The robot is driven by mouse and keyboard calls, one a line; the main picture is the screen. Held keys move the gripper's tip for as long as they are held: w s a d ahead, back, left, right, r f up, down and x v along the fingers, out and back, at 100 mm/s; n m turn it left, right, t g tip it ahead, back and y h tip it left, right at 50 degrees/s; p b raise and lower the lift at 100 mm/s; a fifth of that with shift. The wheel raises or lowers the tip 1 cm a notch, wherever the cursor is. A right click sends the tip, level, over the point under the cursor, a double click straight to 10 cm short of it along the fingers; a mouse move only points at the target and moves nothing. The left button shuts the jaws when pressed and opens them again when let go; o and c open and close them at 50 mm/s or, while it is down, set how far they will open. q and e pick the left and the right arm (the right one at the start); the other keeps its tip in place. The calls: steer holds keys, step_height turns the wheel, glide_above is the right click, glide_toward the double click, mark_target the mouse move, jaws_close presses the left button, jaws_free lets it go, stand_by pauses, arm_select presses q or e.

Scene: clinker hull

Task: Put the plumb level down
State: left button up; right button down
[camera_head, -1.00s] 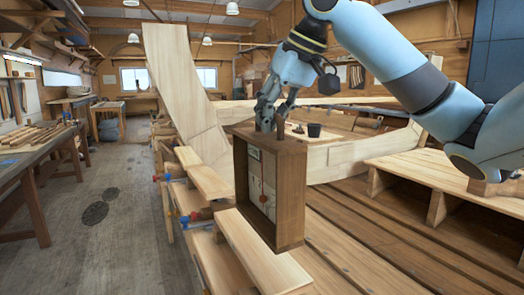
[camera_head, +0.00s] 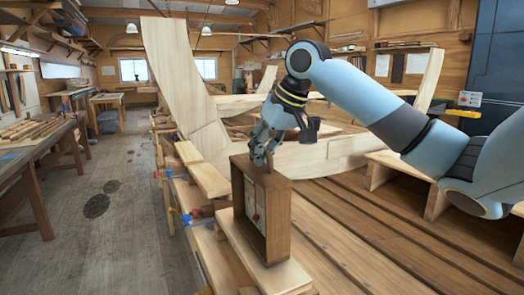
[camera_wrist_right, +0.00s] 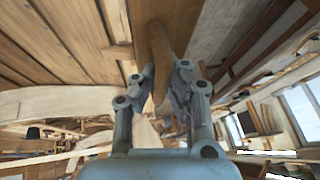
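The plumb level (camera_head: 279,222) is an upright brown wooden box frame with a pale panel inside its open side. It is at the middle of the head view, at the light plank (camera_head: 240,250); I cannot tell whether its bottom edge touches the plank. My right gripper (camera_head: 262,158) is at its top, reaching down from the right. In the right wrist view, the fingers of this gripper (camera_wrist_right: 163,85) close on both sides of a brown wooden part of the level (camera_wrist_right: 158,45). My left gripper is not in view.
A second light plank (camera_head: 204,172) lies behind the level, with blue and red clamps (camera_head: 186,217) along the left edge. Brown floor boards (camera_head: 345,235) stretch to the right. A tall curved pale timber (camera_head: 178,75) rises behind. The floor at left (camera_head: 110,235) is clear.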

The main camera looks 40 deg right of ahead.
steer(key=shift+f, duration=0.25)
steer(key=c, duration=1.5)
jaws_free()
steer(key=shift+r, duration=0.1)
steer(key=shift+s+r, duration=0.1)
steer(key=shift+r, duration=0.2)
steer(key=b+v, duration=0.3)
steer(key=v, duration=0.8)
steer(key=shift+s+r, duration=0.2)
steer(key=shift+r, duration=0.15)
